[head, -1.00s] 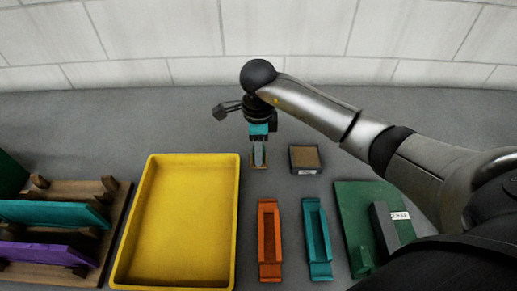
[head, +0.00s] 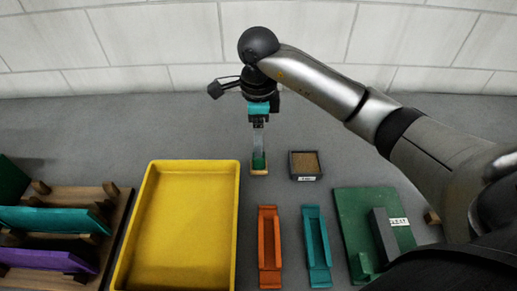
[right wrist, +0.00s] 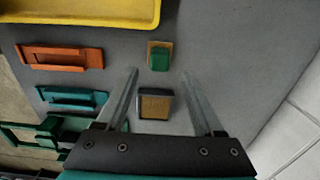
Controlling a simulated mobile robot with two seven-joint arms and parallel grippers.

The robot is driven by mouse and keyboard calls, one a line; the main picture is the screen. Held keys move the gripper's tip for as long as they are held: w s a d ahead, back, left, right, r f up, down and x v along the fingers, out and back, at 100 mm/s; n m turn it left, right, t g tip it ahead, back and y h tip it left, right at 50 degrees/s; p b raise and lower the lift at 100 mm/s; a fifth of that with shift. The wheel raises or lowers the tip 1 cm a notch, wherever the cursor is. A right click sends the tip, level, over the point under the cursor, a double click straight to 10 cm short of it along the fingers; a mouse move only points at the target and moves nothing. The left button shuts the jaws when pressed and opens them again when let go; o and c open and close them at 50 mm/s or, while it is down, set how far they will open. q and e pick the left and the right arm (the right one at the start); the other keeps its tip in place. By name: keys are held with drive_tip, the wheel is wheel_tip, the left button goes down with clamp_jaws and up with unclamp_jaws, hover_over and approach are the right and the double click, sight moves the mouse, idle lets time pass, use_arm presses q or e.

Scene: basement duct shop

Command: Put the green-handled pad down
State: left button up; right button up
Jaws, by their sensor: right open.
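The green-handled pad (head: 259,167) rests on the grey table, right of the yellow tray's far end. Its tan base and green handle (right wrist: 160,59) show clearly in the right wrist view. My right gripper (head: 259,148) is open and empty above the pad. In the right wrist view the spread fingertips (right wrist: 159,74) are apart from the pad, which lies just beyond them. My left gripper is not in view.
A dark box with a tan top (head: 305,165) stands right of the pad. The yellow tray (head: 150,225), orange holder (head: 269,245), teal holder (head: 317,245) and green board (head: 360,215) lie nearer. A wooden rack (head: 118,215) is at left. The table behind the pad is clear.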

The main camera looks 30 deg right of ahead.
drive_tip(key=shift+r, duration=2.4)
